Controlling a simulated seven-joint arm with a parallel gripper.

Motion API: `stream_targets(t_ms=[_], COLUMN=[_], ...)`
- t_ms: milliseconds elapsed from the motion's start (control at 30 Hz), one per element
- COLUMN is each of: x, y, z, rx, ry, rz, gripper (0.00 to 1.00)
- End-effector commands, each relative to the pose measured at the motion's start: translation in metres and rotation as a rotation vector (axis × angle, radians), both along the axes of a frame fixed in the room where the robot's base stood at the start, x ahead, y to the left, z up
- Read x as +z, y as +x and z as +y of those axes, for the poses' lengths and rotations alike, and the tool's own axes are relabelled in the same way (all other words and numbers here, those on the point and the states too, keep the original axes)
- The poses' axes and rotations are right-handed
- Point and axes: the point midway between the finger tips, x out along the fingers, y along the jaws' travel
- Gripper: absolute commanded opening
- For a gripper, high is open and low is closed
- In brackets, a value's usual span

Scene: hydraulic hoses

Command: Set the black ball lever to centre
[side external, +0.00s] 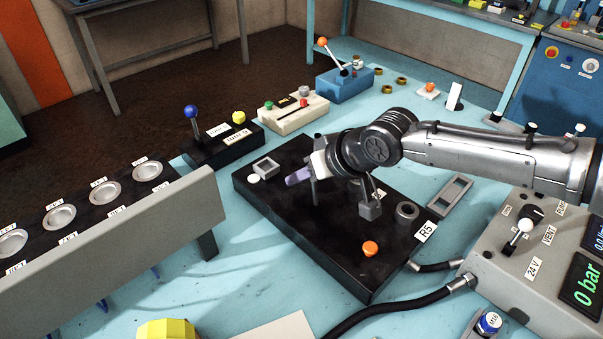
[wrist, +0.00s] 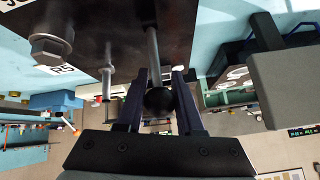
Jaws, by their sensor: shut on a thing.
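The black ball (wrist: 159,101) sits at the end of a thin metal lever rod (wrist: 153,45), between the two fingers of my gripper (wrist: 158,86) in the wrist view. The fingers are shut on it. In the side external view my gripper (side external: 303,178) is low over the black plate labelled R5 (side external: 325,238), towards its far left part. The ball cannot be made out there, and the lever's tilt is unclear.
A blue ball lever (side external: 191,112) stands to the left. A gauge box (side external: 540,255) with a white-knobbed lever stands at right, with hoses (side external: 400,302) nearby.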

Motion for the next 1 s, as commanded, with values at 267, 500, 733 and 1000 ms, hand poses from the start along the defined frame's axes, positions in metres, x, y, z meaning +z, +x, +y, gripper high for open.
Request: stream_targets(t_ms=[267,500,733,1000], x=[0.005,0.0051,0.005,0.0036], y=[-0.0045,-0.0052,-0.0052,-0.0056], z=[-0.0066,-0.007,-0.0067,-0.0061], rx=[-0.002,-0.001,-0.001,0.001], ry=[0.076,0.085,0.085,0.084], rz=[-0.076,-0.085,-0.085,-0.083], gripper=[0.0,0.0,0.51,0.66])
